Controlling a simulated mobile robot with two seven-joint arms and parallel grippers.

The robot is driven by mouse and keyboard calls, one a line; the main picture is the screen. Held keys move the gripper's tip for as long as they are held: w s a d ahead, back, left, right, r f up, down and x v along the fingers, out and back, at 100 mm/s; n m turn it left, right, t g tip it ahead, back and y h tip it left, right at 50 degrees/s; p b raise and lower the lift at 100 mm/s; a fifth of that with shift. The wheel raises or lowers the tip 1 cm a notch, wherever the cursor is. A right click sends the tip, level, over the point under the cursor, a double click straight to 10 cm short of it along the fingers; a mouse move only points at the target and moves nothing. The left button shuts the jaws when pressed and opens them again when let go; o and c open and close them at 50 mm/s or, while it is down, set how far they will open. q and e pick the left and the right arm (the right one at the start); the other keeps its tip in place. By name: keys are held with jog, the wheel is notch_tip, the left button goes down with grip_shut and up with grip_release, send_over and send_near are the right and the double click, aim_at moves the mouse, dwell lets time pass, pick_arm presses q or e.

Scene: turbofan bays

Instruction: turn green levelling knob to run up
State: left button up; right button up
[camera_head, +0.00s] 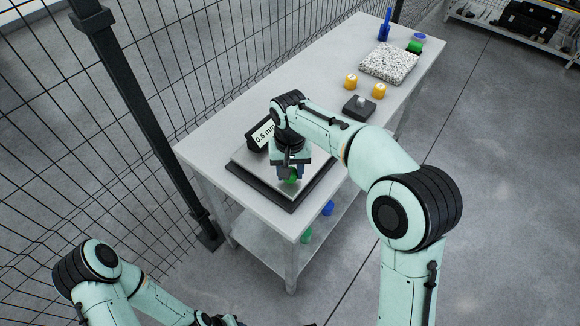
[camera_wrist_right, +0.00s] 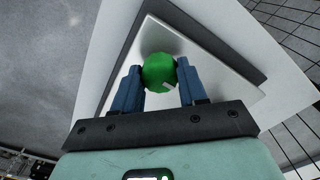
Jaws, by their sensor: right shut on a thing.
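The green levelling knob (camera_wrist_right: 159,72) sits on a metal plate and has a pale mark on its lower right side. In the head view a bit of the knob (camera_head: 291,181) shows under my right gripper (camera_head: 290,172), which points down at the plate's near part. In the right wrist view the blue fingers of my right gripper (camera_wrist_right: 158,88) are closed on the knob from both sides. The plate (camera_head: 318,178) lies on a dark base. A display (camera_head: 264,133) behind it reads "0.6 mm", partly hidden by my arm. My left gripper (camera_head: 215,320) is at the bottom edge, its fingers not clear.
The grey table (camera_head: 215,135) also holds a speckled stone block (camera_head: 389,65), two yellow-orange pieces (camera_head: 351,81), a dark block with a grey knob (camera_head: 359,106) and a blue tool (camera_head: 384,27). Green and blue items lie on the lower shelf. A mesh fence stands behind.

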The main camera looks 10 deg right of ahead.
pick_arm(q)
jog(key=shift+w+r, duration=0.15)
jog(key=shift+r, duration=0.05)
pick_arm(e)
jog(key=shift+n, duration=0.4)
jog(key=o, duration=1.1)
jog(key=shift+c, duration=0.2)
jog(key=shift+r, duration=0.1)
pick_arm(q)
jog(key=w+r+p, duration=0.2)
jog(key=w+r, duration=0.1)
jog(key=shift+r+p, duration=0.2)
jog(key=shift+p, duration=0.15)
pick_arm(e)
notch_tip(320, 180, up, 13)
pick_arm(q)
jog(key=shift+s, duration=0.1)
